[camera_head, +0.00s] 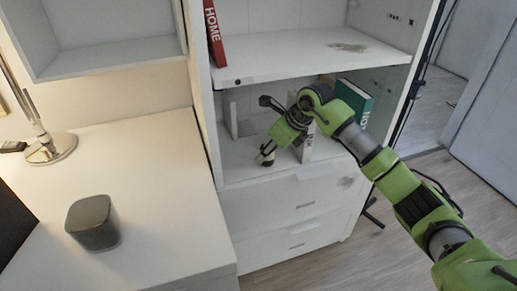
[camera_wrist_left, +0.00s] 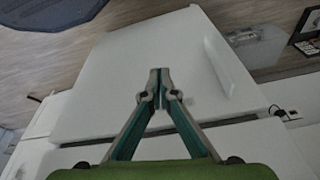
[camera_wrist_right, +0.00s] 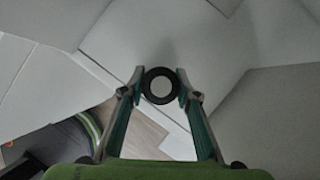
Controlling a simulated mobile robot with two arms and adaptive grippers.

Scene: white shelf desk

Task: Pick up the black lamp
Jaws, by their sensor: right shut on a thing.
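My right arm reaches into the middle bay of the white shelf, where its gripper (camera_head: 266,152) is shut on a small black and white thing, which I take for the black lamp (camera_head: 267,160). In the right wrist view the lamp (camera_wrist_right: 160,86) shows as a black ring with a pale round face, held between the fingertips of the right gripper (camera_wrist_right: 159,87). The rest of the lamp is hidden from that side. My left gripper (camera_wrist_left: 160,76) is shut with nothing between its tips, in front of a white surface; it does not show in the head view.
Books, including a green one (camera_head: 354,98) and a white one (camera_head: 308,146), stand behind my right arm in the bay. A red book (camera_head: 214,33) is on the shelf above. The white desk (camera_head: 150,190) at left holds a dark speaker-like block (camera_head: 92,222) and a metal stand base (camera_head: 51,148).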

